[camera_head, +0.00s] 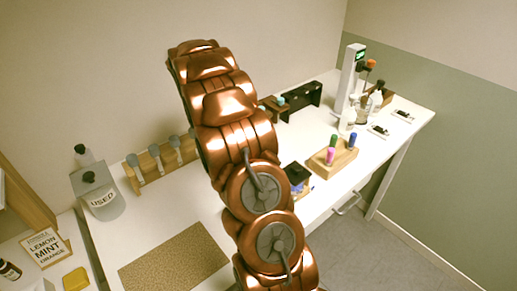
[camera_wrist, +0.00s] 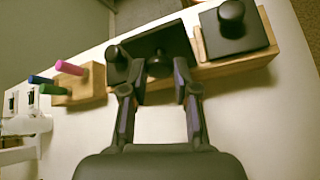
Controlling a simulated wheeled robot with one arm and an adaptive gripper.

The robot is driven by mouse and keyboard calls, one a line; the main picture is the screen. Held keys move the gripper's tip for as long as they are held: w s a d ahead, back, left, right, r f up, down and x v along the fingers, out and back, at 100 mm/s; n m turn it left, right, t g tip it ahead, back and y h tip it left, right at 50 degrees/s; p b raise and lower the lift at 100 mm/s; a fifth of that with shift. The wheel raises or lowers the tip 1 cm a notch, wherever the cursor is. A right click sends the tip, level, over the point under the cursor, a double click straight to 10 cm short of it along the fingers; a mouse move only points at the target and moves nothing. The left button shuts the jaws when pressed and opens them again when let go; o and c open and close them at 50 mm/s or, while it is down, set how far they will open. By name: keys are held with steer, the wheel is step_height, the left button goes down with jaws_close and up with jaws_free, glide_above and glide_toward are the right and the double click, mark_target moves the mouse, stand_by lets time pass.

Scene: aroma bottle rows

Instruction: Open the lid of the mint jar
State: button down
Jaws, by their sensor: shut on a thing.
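In the wrist view, my gripper (camera_wrist: 158,80) reaches up from the bottom edge, its two fingers on either side of a black round knob (camera_wrist: 159,64). The knob belongs to a dark square lidded jar (camera_wrist: 172,40) in a wooden holder, and the gripper is shut on it. Whether the fingers touch the knob or the lid's sides is unclear. No label shows, so I cannot tell which scent it is. A second black-knobbed square lid (camera_wrist: 232,38) is to its right. In the head view, my arm hides the gripper; a dark lidded jar (camera_head: 297,173) shows beside the arm.
A wooden block with coloured pens (camera_head: 332,157) stands right of my arm, also in the wrist view (camera_wrist: 80,88). A recipe card (camera_head: 43,248) reads lemon, mint, orange. A "USED" container (camera_head: 100,198) and a brown mat (camera_head: 175,262) are at left. A white stand (camera_head: 349,80) is at the back.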

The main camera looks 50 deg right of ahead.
steer(key=w+f+g+p, duration=0.1)
steer(key=p, duration=0.2)
steer(key=shift+p, duration=0.3)
steer(key=shift+f+g, duration=0.1)
steer(key=shift+g, duration=0.2)
steer(key=c, duration=0.8)
jaws_free()
steer(key=shift+c, duration=0.2)
steer(key=shift+d, duration=0.1)
steer(key=shift+s+b, duration=0.1)
steer(key=shift+b, duration=0.6)
steer(key=b, duration=0.1)
steer(key=t+b, duration=0.1)
steer(key=shift+s+r+b, duration=0.2)
steer(key=shift+s+b, duration=0.05)
steer(key=shift+b, duration=0.05)
